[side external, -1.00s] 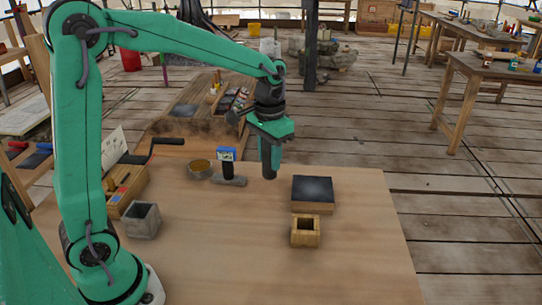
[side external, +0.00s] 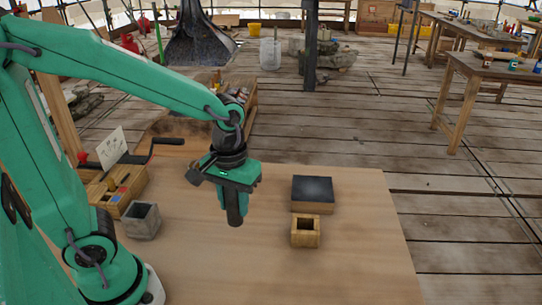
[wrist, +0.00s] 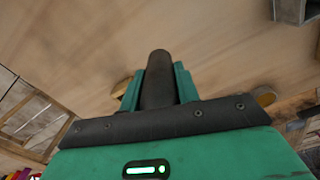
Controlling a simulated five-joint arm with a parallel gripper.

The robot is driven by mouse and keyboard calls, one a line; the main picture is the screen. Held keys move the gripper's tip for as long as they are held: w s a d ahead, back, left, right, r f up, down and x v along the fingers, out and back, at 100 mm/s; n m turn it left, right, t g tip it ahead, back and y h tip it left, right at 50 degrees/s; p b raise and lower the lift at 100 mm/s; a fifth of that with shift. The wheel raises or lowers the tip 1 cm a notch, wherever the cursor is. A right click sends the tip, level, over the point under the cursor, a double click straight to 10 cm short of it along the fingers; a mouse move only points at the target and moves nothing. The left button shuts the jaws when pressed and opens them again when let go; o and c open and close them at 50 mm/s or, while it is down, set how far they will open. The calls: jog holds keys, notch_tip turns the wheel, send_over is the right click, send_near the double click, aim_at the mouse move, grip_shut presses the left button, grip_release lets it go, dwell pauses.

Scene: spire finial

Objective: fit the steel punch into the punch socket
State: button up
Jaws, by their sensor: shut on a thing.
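My gripper (side external: 235,208) is shut on the steel punch (wrist: 157,80), a dark cylinder. In the wrist view it stands out between the green jaws. In the side view its dark lower end (side external: 235,220) shows below the jaws, pointing down and slightly tilted, over the table and apart from the sockets. A yellowish square block with a square hole (side external: 305,243) stands to the right of my gripper. A grey square block with a square hole (side external: 142,232) stands to its left. I cannot tell which block is the punch socket.
A dark-topped wooden block (side external: 313,207) stands just behind the yellowish block. A wooden box with coloured items (side external: 117,195) and a black crank (side external: 160,142) are at the left. The wooden table (side external: 300,285) is clear in front.

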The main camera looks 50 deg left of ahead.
jog(key=shift+s+d+f+n, duration=0.1)
jog(key=shift+s+f+n, duration=0.1)
jog(key=shift+s, duration=0.25)
jog(key=shift+s+f+n, duration=0.15)
jog(key=shift+s+n, duration=0.05)
jog(key=shift+s, duration=0.25)
jog(key=w+a+f, duration=0.3)
jog(key=a+f, duration=0.4)
jog(key=a, duration=0.4)
jog(key=shift+w, duration=0.4)
jog(key=shift+f, duration=2)
jog(key=shift+f, duration=0.15)
